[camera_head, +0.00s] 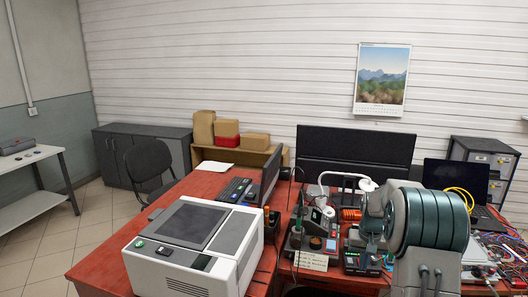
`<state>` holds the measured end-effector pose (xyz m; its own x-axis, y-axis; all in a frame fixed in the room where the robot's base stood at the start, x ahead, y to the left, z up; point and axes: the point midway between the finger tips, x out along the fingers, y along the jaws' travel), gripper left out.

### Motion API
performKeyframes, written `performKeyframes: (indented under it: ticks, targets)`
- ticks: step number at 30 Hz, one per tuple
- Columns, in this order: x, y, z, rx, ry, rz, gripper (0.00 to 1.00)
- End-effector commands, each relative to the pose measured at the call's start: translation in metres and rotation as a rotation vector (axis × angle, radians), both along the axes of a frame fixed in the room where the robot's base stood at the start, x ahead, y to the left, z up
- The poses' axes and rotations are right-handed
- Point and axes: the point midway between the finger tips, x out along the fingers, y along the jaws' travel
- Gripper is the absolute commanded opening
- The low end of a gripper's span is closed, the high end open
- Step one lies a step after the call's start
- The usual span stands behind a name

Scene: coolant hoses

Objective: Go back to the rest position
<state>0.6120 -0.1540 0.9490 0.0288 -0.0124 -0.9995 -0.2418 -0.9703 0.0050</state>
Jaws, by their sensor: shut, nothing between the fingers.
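A large teal and grey ribbed part (430,222), which looks like a link of my own arm, fills the lower right of the head view. It stands in front of the right part of the red-topped bench (105,262). I make out no gripper fingers in this view. No coolant hose can be picked out with certainty.
A white boxy machine (205,240) stands on the bench at front left. Dark screens (357,148), a soldering station (312,243), a laptop (455,177) and tangled wires (510,240) crowd the right. A chair (150,162) and open tiled floor (95,215) lie left.

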Motion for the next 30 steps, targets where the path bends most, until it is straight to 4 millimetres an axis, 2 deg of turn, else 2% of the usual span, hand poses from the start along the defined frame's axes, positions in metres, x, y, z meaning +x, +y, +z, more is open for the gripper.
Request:
performKeyframes:
  ticks: [8, 12, 18, 24, 30]
  targets:
    - [-0.037, 0.035, 0.053, -0.014, -0.038, 0.043, 0.00]
    - [-0.072, 0.060, 0.085, -0.022, -0.065, 0.074, 0.00]
    - [-0.128, 0.091, 0.118, -0.029, -0.106, 0.118, 0.00]
    - [-0.190, 0.118, 0.137, -0.032, -0.145, 0.159, 0.00]
    - [-0.252, 0.138, 0.140, -0.031, -0.186, 0.200, 0.00]
